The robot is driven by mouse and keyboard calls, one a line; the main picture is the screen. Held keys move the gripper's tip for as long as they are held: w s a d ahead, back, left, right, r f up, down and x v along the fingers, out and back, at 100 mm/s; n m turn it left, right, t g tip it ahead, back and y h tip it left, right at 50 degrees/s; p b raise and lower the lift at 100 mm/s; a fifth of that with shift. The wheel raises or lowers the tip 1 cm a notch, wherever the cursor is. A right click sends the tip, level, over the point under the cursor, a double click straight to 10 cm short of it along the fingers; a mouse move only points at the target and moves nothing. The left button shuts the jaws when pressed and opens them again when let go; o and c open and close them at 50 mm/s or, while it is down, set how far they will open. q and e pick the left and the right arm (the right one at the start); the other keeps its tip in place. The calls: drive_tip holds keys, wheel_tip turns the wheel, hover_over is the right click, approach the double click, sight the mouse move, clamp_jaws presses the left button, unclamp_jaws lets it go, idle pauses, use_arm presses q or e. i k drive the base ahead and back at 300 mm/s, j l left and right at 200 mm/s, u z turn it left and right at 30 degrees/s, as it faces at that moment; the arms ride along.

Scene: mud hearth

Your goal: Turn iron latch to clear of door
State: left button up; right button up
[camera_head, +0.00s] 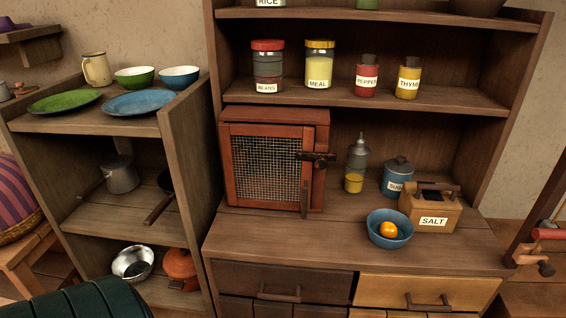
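A small reddish-brown meat-safe cupboard (318,118) stands on the hutch counter. Its wire-mesh door (265,165) faces me and looks shut. The dark iron latch (316,157) lies roughly horizontal across the door's right edge, at about mid-height. A dark upright bar, perhaps a handle (304,199), shows below the latch on the same edge. Neither of my grippers is in view, and nothing touches the latch.
Right of the cupboard stand an oil bottle (356,165), a blue sugar jar (397,178), a wooden salt box (432,208) and a blue bowl (375,236) with an orange item. The counter (290,232) before the cupboard is clear. Jars line the shelf above (345,97).

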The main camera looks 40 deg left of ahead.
sight(321, 159)
drive_tip(key=i+l+u, duration=0.15)
drive_tip(key=l+u, duration=1.15)
drive_tip(key=l, duration=0.15)
